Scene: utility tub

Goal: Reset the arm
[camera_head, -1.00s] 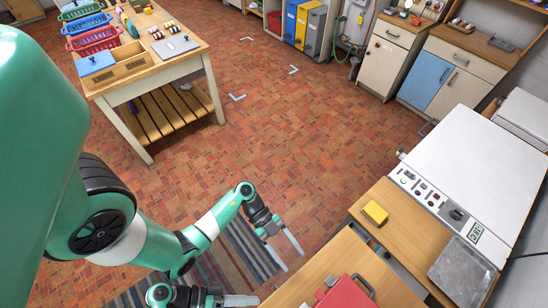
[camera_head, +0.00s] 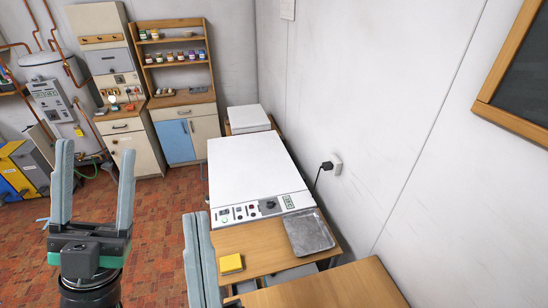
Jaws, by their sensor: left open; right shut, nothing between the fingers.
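My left gripper (camera_head: 95,150) stands upright at the lower left of the head view, its two grey-blue fingers spread wide with nothing between them. It is raised in front of the brick floor and the far cupboards. My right gripper (camera_head: 197,216) points upward at the bottom, left of the wooden worktop. Its fingers lie together and hold nothing; its body is cut off by the bottom edge.
A white machine (camera_head: 255,170) with a control panel stands on a wooden worktop (camera_head: 245,240), with a grey metal tray (camera_head: 309,233) and a yellow sponge (camera_head: 231,264) nearby. A blue-doored cupboard (camera_head: 175,141) stands behind. A white wall (camera_head: 375,110) closes the right side.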

